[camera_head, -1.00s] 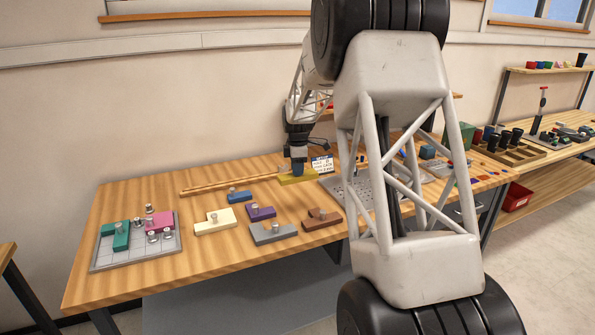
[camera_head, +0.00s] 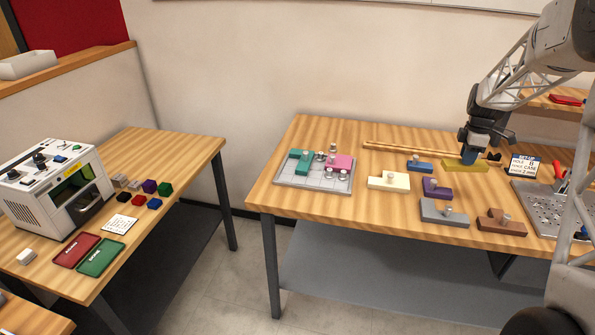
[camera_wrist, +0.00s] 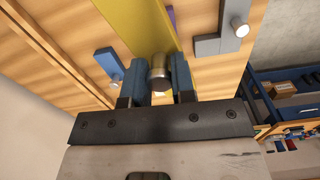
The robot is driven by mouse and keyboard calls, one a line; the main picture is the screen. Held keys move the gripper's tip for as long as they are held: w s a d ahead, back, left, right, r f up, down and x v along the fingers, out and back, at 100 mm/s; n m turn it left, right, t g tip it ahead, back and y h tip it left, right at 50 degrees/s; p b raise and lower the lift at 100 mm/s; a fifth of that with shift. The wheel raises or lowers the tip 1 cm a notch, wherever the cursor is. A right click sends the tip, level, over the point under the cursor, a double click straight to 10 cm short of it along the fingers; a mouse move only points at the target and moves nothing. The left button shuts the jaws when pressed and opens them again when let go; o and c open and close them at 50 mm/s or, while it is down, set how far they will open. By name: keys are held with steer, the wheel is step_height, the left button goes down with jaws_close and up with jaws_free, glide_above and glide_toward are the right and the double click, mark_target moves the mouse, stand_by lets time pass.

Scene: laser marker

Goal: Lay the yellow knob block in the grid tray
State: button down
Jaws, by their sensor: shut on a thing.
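The yellow knob block (camera_head: 465,166) is a flat bar at the back right of the middle table. My gripper (camera_head: 468,156) is directly above it. In the wrist view, my gripper (camera_wrist: 159,78) is shut on the metal knob of the yellow block (camera_wrist: 135,28), with a blue finger on each side. I cannot tell whether the block touches the table. The grid tray (camera_head: 315,182) lies at the table's left end. It holds a green block (camera_head: 300,160), a pink block (camera_head: 341,162) and several metal knobs or pegs. Its front left cells are bare.
Cream (camera_head: 388,181), blue (camera_head: 420,166), purple (camera_head: 437,188), grey (camera_head: 443,212) and brown (camera_head: 500,224) knob blocks lie between the tray and my gripper's side. A wooden strip (camera_head: 400,149) runs along the back. A small sign (camera_head: 523,167) and perforated metal plate (camera_head: 540,207) are at right.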

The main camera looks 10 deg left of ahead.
steer(key=s+a+f+n, duration=0.2)
steer(key=s+a+n, duration=0.2)
steer(key=a, duration=1.3)
steer(key=s+a+f+n, duration=0.2)
steer(key=s+a+n, duration=0.3)
steer(key=a, duration=1.2)
steer(key=s+a+f+n, duration=0.2)
steer(key=s+a+n, duration=0.3)
steer(key=a, duration=1.1)
steer(key=shift+a+n, duration=0.4)
steer(key=shift+n, duration=0.4)
steer(key=shift+w, duration=0.2)
steer(key=w+a, duration=0.2)
steer(key=w, duration=0.2)
steer(key=w+a+f, duration=0.1)
steer(key=w+a, duration=0.2)
steer(key=w, duration=0.2)
steer(key=w+a, duration=0.2)
steer(key=w, duration=0.3)
steer(key=shift+a+f, duration=0.15)
steer(key=shift+f, duration=0.15)
steer(key=shift+f, duration=1.75)
steer(key=shift+f, duration=0.1)
